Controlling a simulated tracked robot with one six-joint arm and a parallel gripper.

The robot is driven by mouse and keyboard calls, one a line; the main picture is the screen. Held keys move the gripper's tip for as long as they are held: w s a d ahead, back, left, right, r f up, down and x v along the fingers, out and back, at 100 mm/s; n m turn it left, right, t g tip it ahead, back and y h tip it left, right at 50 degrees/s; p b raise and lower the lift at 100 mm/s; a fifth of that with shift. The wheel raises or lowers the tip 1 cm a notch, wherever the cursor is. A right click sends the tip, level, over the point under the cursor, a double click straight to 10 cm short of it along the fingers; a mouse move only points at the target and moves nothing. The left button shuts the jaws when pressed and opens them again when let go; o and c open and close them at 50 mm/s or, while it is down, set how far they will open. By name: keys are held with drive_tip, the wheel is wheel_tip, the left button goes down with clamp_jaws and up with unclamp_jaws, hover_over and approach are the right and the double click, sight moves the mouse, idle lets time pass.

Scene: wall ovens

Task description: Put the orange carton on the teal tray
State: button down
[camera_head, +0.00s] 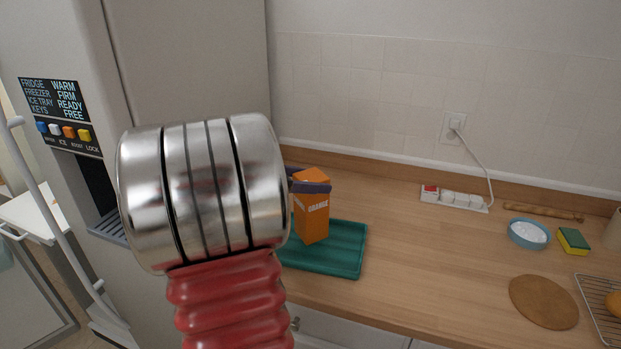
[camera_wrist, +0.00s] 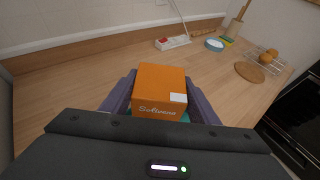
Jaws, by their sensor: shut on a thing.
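The orange carton (camera_head: 312,218) stands upright over the teal tray (camera_head: 345,250) on the wooden counter in the head view. My gripper (camera_head: 309,184) is shut on the carton near its top, with purple fingers on either side. In the wrist view, the carton's top (camera_wrist: 159,88) sits between the two fingers of my gripper (camera_wrist: 160,97). A small bit of the tray (camera_wrist: 186,117) shows beside the carton. My arm hides the tray's left part in the head view. I cannot tell whether the carton's base touches the tray.
A power strip (camera_head: 454,198) lies near the wall. To the right are a blue bowl (camera_head: 528,233), a sponge (camera_head: 573,240), a round brown board (camera_head: 543,302) and a wire rack (camera_head: 603,305). The counter between tray and board is clear. A fridge (camera_head: 190,60) stands at left.

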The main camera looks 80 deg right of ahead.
drive_tip(key=shift+f, duration=1.4)
drive_tip(key=c, duration=0.7)
unclamp_jaws()
drive_tip(key=shift+f, duration=0.2)
drive_tip(key=v, duration=1.2)
drive_tip(key=shift+r, duration=0.2)
